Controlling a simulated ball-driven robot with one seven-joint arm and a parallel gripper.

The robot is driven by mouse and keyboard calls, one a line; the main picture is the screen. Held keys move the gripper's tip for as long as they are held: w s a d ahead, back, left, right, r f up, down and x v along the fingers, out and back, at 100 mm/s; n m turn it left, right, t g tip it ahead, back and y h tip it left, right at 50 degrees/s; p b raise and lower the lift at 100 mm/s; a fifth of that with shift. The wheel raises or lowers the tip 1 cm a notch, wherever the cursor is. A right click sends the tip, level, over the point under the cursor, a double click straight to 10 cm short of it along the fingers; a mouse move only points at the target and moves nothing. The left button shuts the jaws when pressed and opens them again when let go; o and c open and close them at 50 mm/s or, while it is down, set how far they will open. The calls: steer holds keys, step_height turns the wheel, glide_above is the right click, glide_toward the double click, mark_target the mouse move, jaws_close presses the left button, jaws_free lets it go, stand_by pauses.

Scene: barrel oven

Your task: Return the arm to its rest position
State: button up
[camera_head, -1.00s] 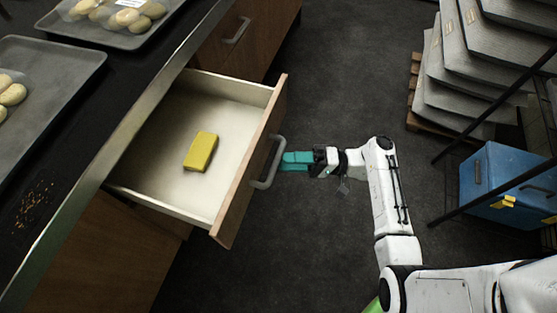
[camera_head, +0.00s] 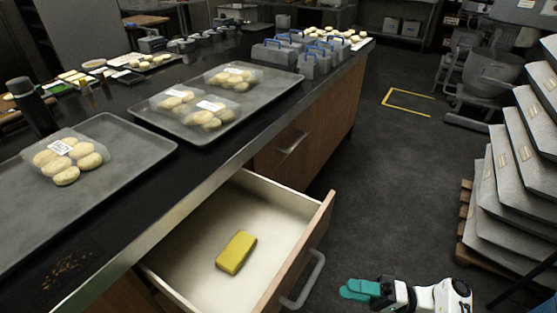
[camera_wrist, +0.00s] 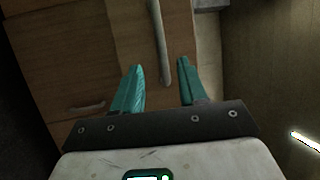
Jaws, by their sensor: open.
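My gripper (camera_head: 361,290) shows at the bottom of the head view, with teal fingers pointing left. It is to the right of the open drawer's handle (camera_head: 304,283), with a gap between them. In the wrist view my gripper (camera_wrist: 160,85) has its two teal fingers spread apart with nothing between them. The grey handle (camera_wrist: 160,45) stands beyond the fingertips there, in front of the wooden drawer front. The drawer (camera_head: 190,262) is pulled out and holds a yellow block (camera_head: 236,252) lying flat.
A dark counter runs along the left, with trays (camera_head: 150,150) of packaged buns on it. Crumbs (camera_head: 65,270) lie near its front edge. Stacked grey sacks (camera_head: 500,210) stand on a pallet at the right. The floor (camera_head: 390,180) between is clear.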

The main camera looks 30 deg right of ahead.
steer(key=s+a+f+n+g+h+p, duration=0.35)
steer(key=s+a+g+h+p, duration=0.35)
steer(key=g, duration=0.3)
steer(key=s+d+r+n+h+p, duration=0.1)
steer(key=s+r+h, duration=0.1)
steer(key=r+h, duration=0.2)
steer(key=s+d+r+n+g+h+p, duration=0.1)
steer(key=s+d+r+h+p, duration=0.1)
steer(key=r+h, duration=0.3)
step_height(320, 180, up, 3)
steer(key=shift+s+f+n, duration=0.2)
steer(key=shift+s+n, duration=0.15)
steer(key=shift+s, duration=0.15)
